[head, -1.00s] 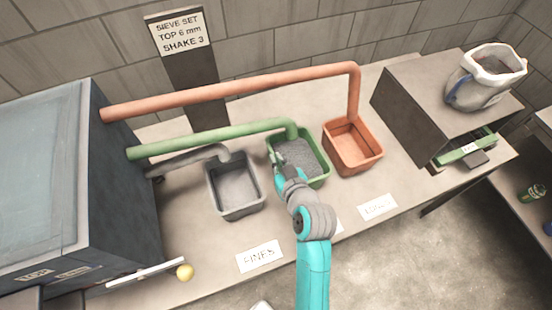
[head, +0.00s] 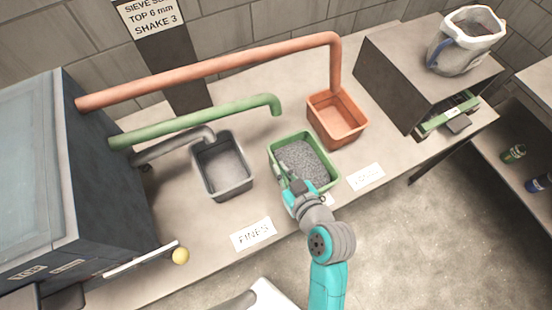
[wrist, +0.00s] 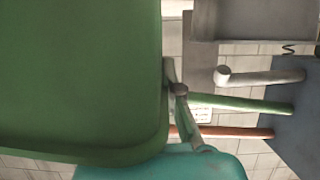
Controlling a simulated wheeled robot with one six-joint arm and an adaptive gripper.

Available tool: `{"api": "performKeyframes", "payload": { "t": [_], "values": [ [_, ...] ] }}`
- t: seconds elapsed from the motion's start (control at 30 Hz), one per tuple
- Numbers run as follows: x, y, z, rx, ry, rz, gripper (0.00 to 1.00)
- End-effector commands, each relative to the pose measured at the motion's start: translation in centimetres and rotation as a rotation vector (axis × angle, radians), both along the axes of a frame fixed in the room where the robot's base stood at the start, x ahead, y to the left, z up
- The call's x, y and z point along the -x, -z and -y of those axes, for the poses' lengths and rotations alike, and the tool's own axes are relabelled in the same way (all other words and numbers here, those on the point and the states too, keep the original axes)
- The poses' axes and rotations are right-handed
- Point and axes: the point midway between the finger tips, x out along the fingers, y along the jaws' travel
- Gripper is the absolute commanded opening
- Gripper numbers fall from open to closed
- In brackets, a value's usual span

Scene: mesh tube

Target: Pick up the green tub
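The green tub (head: 318,187), full of grey gravel (head: 302,161), is near the front of the bench, clear of the green pipe's end. My gripper (head: 285,180) is at its near left wall and appears shut on that wall. In the wrist view the tub's green side (wrist: 80,70) fills the left, with a finger of my gripper (wrist: 178,98) against its edge. The other finger is hidden there. I cannot tell whether the tub's bottom touches the bench.
A grey tub (head: 222,166) stands left and an orange tub (head: 337,118) stands behind right. The green pipe (head: 195,122) and orange pipe (head: 210,68) run above the bench. A grey box (head: 415,75) carries a white sack (head: 466,40). The FINES label (head: 253,235) lies in front.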

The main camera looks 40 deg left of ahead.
Motion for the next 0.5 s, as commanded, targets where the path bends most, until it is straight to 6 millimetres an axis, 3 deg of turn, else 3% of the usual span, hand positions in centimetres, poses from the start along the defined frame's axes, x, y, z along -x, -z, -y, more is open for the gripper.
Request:
{"api": "performKeyframes", "payload": {
  "t": [0.5],
  "values": [
    [1.7,-0.2,4.3,-0.002,0.001,0.003,0.00]
  ]
}}
